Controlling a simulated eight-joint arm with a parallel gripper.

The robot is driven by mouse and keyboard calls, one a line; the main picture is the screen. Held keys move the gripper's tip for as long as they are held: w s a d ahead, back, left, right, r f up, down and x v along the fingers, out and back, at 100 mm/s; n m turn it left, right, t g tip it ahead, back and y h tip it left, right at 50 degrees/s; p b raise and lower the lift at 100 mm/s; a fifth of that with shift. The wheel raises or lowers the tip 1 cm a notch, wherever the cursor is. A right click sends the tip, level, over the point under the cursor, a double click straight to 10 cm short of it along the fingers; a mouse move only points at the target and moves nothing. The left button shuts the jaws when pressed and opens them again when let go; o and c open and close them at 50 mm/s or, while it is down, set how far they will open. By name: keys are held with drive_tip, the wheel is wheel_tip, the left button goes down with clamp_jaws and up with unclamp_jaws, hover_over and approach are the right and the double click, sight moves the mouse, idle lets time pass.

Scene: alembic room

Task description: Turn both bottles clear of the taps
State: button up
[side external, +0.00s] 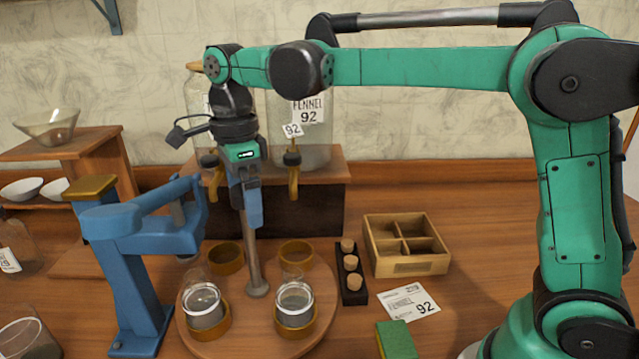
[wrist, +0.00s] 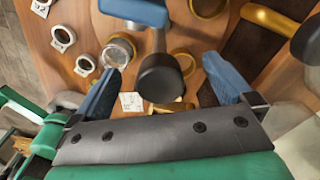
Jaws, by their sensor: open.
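Two glass bottles with grey contents, the left one (side external: 203,304) and the right one (side external: 295,303), sit in brass cups on the front half of a round wooden turntable (side external: 250,338). Two brass taps, left (side external: 215,182) and right (side external: 293,180), hang behind, above the turntable's rear side. The rear cups, left (side external: 226,258) and right (side external: 296,253), look empty. A grey post (side external: 254,265) stands at the turntable's centre. My gripper (side external: 250,222) is open over it, hiding its top. In the wrist view a black knob (wrist: 160,78) shows between my spread blue fingers (wrist: 166,86).
A blue press (side external: 125,240) stands close at the turntable's left. A rack of corks (side external: 351,270), a divided wooden box (side external: 406,244), a card (side external: 411,302) and a green sponge (side external: 397,340) lie to the right. Large jars (side external: 308,150) stand on a shelf behind.

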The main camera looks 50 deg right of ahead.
drive_tip(key=shift+r, duration=3.5)
drive_tip(key=shift+s+d+n, duration=0.25)
drive_tip(key=shift+d+n, duration=0.05)
drive_tip(key=shift+n, duration=0.3)
drive_tip(key=s+d+f+n+t, duration=0.7)
drive_tip(key=s+f+n, duration=0.3)
drive_tip(key=n, duration=1)
drive_tip(key=shift+s+d+f+n, duration=0.3)
drive_tip(key=shift+d+f, duration=0.15)
drive_tip(key=shift+f, duration=0.15)
